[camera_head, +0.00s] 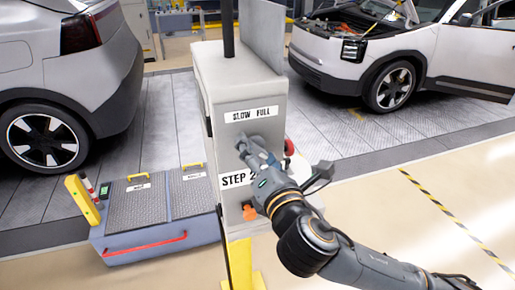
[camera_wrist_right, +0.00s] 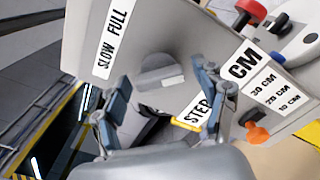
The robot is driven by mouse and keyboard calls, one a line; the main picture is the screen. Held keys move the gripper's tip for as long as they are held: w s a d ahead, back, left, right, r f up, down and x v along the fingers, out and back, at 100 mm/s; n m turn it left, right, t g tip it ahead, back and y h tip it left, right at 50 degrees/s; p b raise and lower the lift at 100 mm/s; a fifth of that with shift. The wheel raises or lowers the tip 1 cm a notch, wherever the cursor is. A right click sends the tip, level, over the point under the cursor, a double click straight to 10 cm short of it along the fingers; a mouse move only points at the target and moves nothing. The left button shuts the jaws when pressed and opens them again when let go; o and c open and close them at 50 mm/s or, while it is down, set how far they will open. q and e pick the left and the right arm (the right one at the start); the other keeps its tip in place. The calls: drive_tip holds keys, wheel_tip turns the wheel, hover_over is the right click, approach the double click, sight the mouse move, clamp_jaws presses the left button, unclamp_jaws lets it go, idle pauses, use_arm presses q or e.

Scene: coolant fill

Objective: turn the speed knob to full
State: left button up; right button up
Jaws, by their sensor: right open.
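The speed knob (camera_wrist_right: 158,72) is a grey round dial with a raised bar, on the panel beside the "SLOW FULL" label (camera_wrist_right: 115,38). In the head view the same label (camera_head: 251,114) is at the top of the grey control post (camera_head: 222,85), and my gripper hides the knob below it. My right gripper (camera_head: 248,147) is at the panel. In the right wrist view (camera_wrist_right: 163,84) it is open, with one finger to either side of the knob. I cannot tell whether a finger touches it. My left gripper is not in view.
An orange knob (camera_wrist_right: 257,133) sits by the "STEP CM" labels, with a red knob (camera_wrist_right: 251,10) nearby. A grey platform box (camera_head: 150,243) with a red handle stands left of the post. Two cars are behind. The floor at right is clear beyond my arm.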

drive_tip(key=shift+w+a, duration=0.15)
drive_tip(key=shift+w, duration=0.05)
drive_tip(key=c, duration=1.2)
drive_tip(key=shift+o, duration=0.2)
